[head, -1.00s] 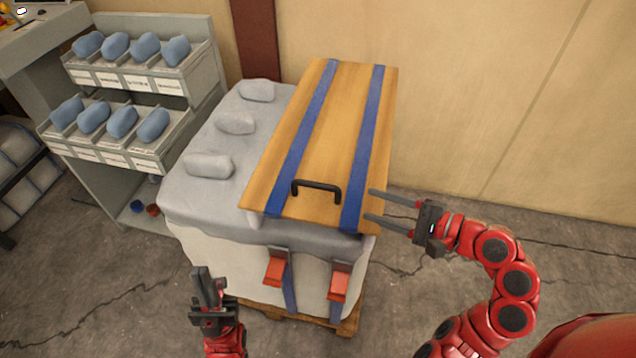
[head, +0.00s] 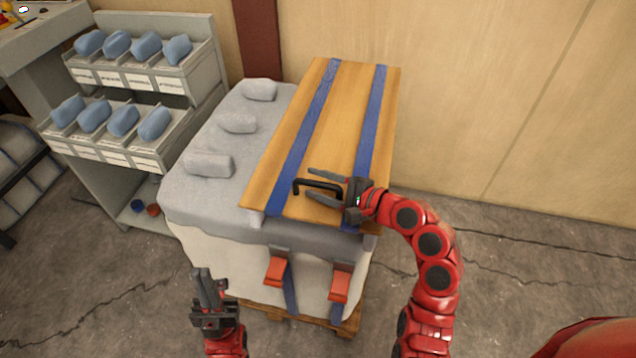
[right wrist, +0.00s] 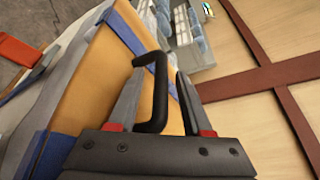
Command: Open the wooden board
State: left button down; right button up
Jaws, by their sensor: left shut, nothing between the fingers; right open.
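The wooden board (head: 335,135) lies tilted on the right part of a grey-topped block, with two blue straps along it. Its black handle (head: 300,184) stands near the board's front end. My right gripper (head: 311,184) is open at the handle, its fingers reaching left over the board. In the right wrist view the handle (right wrist: 160,92) rises between the two open fingers (right wrist: 157,90), and I cannot tell whether either finger touches it. My left gripper (head: 201,271) is shut and empty, in front of the block's left corner, apart from the board.
The grey-topped block (head: 210,205) carries several grey lumps on its left and stands on a wooden pallet (head: 350,322). Two red buckles (head: 276,270) hang on its front. A shelf (head: 190,100) with blue bundles stands left. Floor at right is free.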

grip_shut()
dwell(1.4)
